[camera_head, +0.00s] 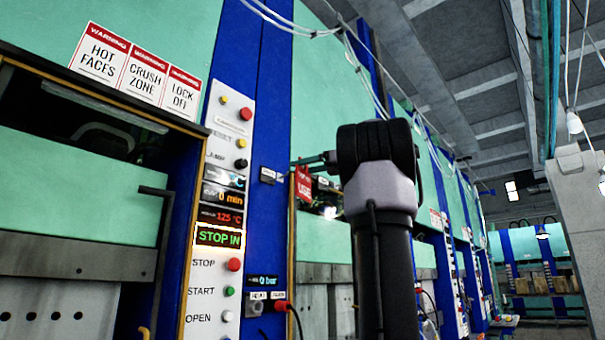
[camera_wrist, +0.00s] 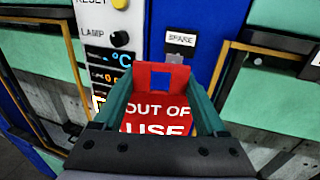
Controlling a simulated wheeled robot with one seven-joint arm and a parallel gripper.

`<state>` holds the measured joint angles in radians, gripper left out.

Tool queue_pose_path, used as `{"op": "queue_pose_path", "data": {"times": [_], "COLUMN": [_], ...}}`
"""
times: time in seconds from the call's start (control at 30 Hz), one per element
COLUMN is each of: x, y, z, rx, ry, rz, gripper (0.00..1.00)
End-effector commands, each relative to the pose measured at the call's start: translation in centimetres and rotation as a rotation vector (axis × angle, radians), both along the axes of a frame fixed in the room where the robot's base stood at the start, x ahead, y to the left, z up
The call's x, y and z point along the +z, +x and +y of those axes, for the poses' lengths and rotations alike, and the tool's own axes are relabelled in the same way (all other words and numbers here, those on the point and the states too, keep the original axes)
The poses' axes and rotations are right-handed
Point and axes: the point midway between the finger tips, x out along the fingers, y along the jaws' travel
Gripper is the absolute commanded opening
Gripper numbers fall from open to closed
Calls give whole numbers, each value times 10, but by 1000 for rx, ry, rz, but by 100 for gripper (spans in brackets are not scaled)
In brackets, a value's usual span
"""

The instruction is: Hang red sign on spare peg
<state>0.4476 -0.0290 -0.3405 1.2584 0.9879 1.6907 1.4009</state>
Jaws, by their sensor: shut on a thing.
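The red sign (camera_wrist: 157,115) reads "OUT OF USE" in the wrist view and has a square hole in its upper tab. My gripper (camera_wrist: 163,85) is shut on it, one finger along each side edge. The sign faces my wrist camera, and blue panel shows through the hole. A "SPARE" label (camera_wrist: 181,39) is on the blue column just above the sign's tab. A small grey piece under the label may be the peg; I cannot tell clearly.
A control panel (camera_head: 221,180) with buttons and displays is left of the blue column (camera_head: 262,130). Press frames (camera_wrist: 232,75) stand either side. The aisle at the right of the head view looks open.

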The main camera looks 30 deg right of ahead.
Motion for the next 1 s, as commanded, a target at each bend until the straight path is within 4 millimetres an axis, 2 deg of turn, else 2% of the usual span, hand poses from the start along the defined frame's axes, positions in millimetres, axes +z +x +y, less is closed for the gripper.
{"op": "queue_pose_path", "data": {"times": [1.0], "x": [-6], "y": [58], "z": [22], "rx": [4], "ry": [0], "rz": [0], "gripper": [16]}}
